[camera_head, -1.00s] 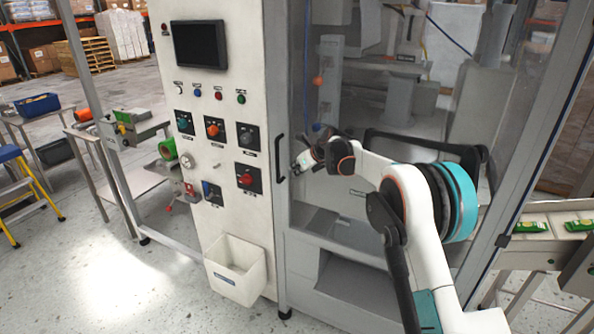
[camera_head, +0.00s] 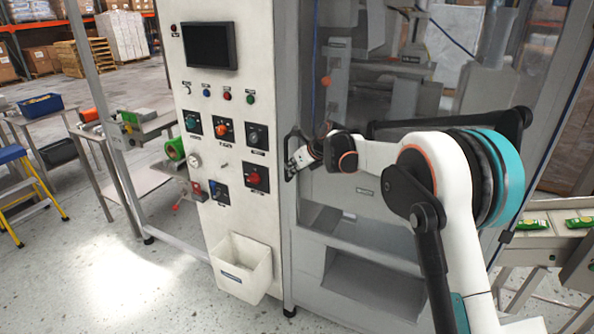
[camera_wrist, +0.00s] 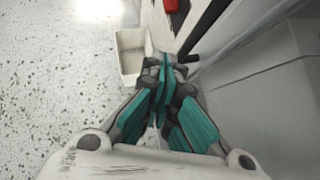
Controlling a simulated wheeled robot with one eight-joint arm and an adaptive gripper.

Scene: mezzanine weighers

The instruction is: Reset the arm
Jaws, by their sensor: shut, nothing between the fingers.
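My gripper (camera_head: 292,166) is at the end of my arm, in front of the machine's glass door (camera_head: 365,190) and close to its black door handle (camera_head: 288,155). In the wrist view its teal fingers (camera_wrist: 163,72) are closed together with nothing between them. I cannot tell whether the fingertips touch the handle. My arm reaches in from the lower right, with its elbow bent in front of the glass.
The white control panel (camera_head: 222,125) with knobs and a dark screen (camera_head: 208,46) stands left of my gripper. A white bin (camera_head: 242,266) hangs low on it. A conveyor (camera_head: 550,245) with green packs is at the right. Open floor lies at the left.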

